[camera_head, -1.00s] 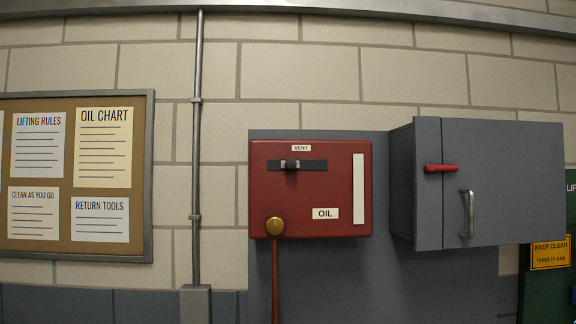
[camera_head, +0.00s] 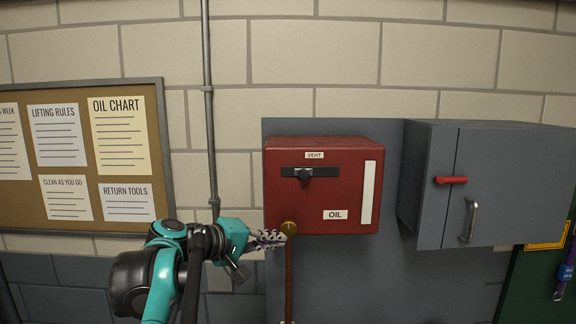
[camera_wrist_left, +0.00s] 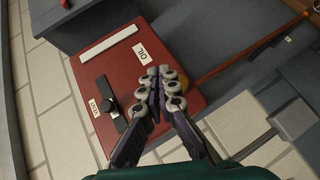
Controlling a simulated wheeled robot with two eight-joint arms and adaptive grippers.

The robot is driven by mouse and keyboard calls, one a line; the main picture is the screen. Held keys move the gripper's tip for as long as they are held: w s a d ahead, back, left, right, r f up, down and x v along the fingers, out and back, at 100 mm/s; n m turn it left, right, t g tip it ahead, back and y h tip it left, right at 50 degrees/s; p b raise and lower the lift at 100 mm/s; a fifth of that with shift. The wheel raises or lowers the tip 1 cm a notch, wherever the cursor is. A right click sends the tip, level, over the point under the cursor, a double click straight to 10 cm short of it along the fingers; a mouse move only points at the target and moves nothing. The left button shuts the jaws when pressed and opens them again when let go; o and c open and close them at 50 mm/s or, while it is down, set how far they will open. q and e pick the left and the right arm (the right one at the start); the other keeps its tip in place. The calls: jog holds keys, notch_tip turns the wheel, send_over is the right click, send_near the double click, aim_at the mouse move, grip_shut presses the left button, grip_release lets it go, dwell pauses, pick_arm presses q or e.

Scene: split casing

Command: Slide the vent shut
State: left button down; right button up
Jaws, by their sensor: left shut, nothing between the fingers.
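The vent (camera_head: 310,172) is a dark horizontal slot with a black knob (camera_head: 304,175) on the upper front of the red oil box (camera_head: 330,200). The knob sits left of the slot's middle in the head view. The left wrist view also shows the knob (camera_wrist_left: 111,109) and the slot (camera_wrist_left: 104,97). My left gripper (camera_head: 284,237) is shut and empty, below and left of the vent, near the brass knob (camera_head: 289,228) at the box's lower left corner. In the wrist view my fingers (camera_wrist_left: 160,72) hide most of the brass knob. My right gripper is not in view.
A grey cabinet (camera_head: 510,190) with a red latch (camera_head: 450,180) and a metal handle (camera_head: 471,220) stands right of the box. A red pipe (camera_head: 289,280) runs down below the brass knob. A grey conduit (camera_head: 208,120) and a notice board (camera_head: 165,130) are at left.

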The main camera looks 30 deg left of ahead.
aim_at(296, 171)
pick_arm(q)
jog(key=a+r+n+t+p, duration=0.1)
jog(key=a+r, duration=0.3)
jog(key=r, duration=0.2)
jog(key=a+r+n+t+y+p, duration=0.1)
jog(key=a+r+t+p, duration=0.1)
jog(key=a+r, duration=0.2)
notch_tip(296, 171, up, 4)
jog(key=shift+s+a+f+n, duration=0.25)
jog(key=shift+a+n, duration=0.05)
jog(key=shift+n, duration=0.1)
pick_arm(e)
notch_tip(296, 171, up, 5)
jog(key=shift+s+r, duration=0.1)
pick_arm(q)
jog(key=shift+w+p, duration=0.1)
jog(key=shift+p, duration=0.2)
